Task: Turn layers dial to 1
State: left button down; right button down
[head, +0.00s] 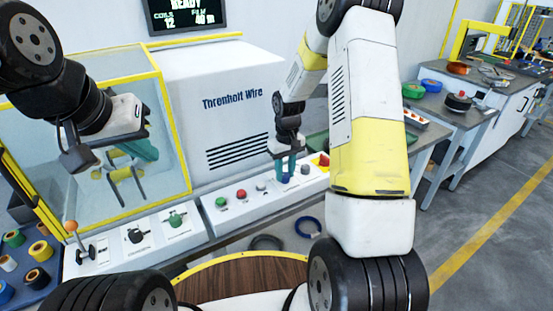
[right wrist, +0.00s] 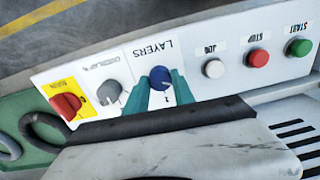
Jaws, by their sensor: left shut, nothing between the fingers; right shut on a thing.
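The layers dial (right wrist: 160,77) is a blue round knob on the white control panel, under the upside-down word LAYERS in the right wrist view. My right gripper (right wrist: 162,92) is shut on it, one teal finger on each side. In the head view my right gripper (head: 286,167) reaches down to the panel from above, and its fingers partly hide the dial. A small pale mark shows on the dial, but I cannot read which number it points to. My left gripper (head: 138,152) is shut and empty, in front of the yellow-framed clear guard at the left.
Next to the dial are a grey knob (right wrist: 110,93), a red switch on yellow (right wrist: 67,104), a white JOG button (right wrist: 213,68), a red STOP button (right wrist: 258,58) and a green START button (right wrist: 299,47). A display (head: 186,14) reads READY.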

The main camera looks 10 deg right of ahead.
jog(key=c, duration=1.1)
grip_release()
jog(key=shift+o, duration=0.2)
jog(key=shift+r, duration=0.1)
notch_tip(320, 180, up, 8)
jog(key=shift+d+f, duration=0.1)
jog(key=shift+f, duration=0.05)
notch_tip(320, 180, up, 10)
jog(key=f+t, duration=0.1)
jog(key=t, duration=0.1)
send_over(285, 174)
jog(key=s, duration=0.5)
jog(key=s+a+r+m+t+y, duration=0.1)
jog(key=s+r+t, duration=0.1)
jog(key=s+r, duration=0.4)
jog(key=s+a+r+m+t+y, duration=0.1)
jog(key=s+r, duration=0.5)
jog(key=s, duration=0.7)
jog(key=shift+s+r+m+t, duration=0.15)
jog(key=shift+s+m+t, duration=0.2)
jog(key=shift+m+t, duration=0.2)
